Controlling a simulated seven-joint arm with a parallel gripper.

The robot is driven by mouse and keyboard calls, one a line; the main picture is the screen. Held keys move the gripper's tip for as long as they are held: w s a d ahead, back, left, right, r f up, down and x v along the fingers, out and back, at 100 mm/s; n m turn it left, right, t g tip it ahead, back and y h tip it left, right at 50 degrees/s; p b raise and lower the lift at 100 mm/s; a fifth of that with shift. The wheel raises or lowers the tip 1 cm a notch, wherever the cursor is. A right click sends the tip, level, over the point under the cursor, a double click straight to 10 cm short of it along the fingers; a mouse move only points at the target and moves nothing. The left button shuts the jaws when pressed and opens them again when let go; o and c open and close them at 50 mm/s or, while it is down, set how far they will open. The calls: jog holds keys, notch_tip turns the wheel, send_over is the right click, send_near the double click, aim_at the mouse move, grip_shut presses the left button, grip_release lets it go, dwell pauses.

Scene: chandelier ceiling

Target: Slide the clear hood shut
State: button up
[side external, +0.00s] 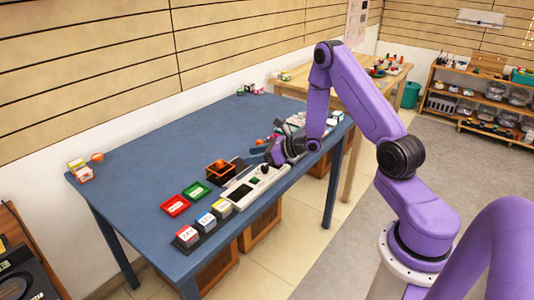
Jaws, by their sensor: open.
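My gripper (272,158) is at the end of the purple arm, low over the right part of the blue table (150,155). It points down and left at the far end of a long pale device (252,185) with a dark patch and small knobs on top. The jaws are open, but the fingertips are small and partly hidden by the gripper's dark body. I cannot clearly make out the clear hood; it may be hidden behind the gripper or too see-through at this size. I cannot tell whether the gripper touches the device.
Left of the device are an orange-rimmed dark box (221,170), a green tray (196,191), a red tray (174,205) and a row of labelled blocks (206,220). Small items clutter the area behind the gripper. The table's left and middle are mostly clear.

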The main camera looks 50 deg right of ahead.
jog(key=shift+v, duration=2.15)
jog(key=shift+r, duration=0.1)
notch_tip(320, 180, up, 5)
jog(key=shift+f, duration=0.1)
grip_shut()
jog(key=shift+a, duration=0.15)
